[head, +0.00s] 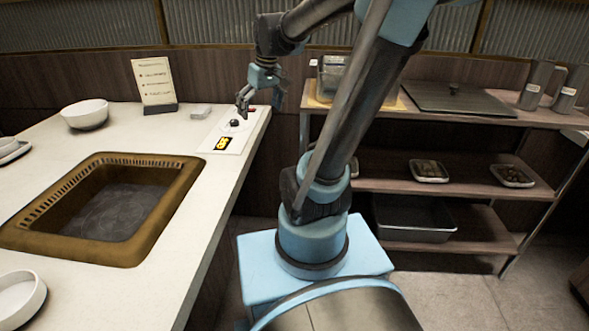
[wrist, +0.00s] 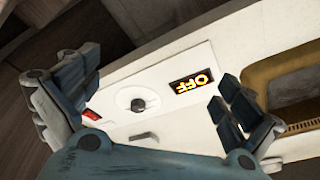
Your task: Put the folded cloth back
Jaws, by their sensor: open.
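My gripper (head: 259,101) is open above the back right corner of the counter, over a control panel. In the wrist view its two spread fingers (wrist: 160,98) frame the panel, with nothing held between them. A small pale grey-white block (head: 201,111) lies on the counter left of the panel, beside the sign; it may be the folded cloth, but it is too small to tell. No other cloth can be made out.
The panel has a knob (wrist: 138,104), a lit OFF display (wrist: 191,84) and a red switch (wrist: 91,115). A brass-rimmed well (head: 160,215) is sunk in the counter. A sign (head: 154,82) and bowl (head: 86,114) stand behind it. A shelf (head: 400,186) with trays stands right.

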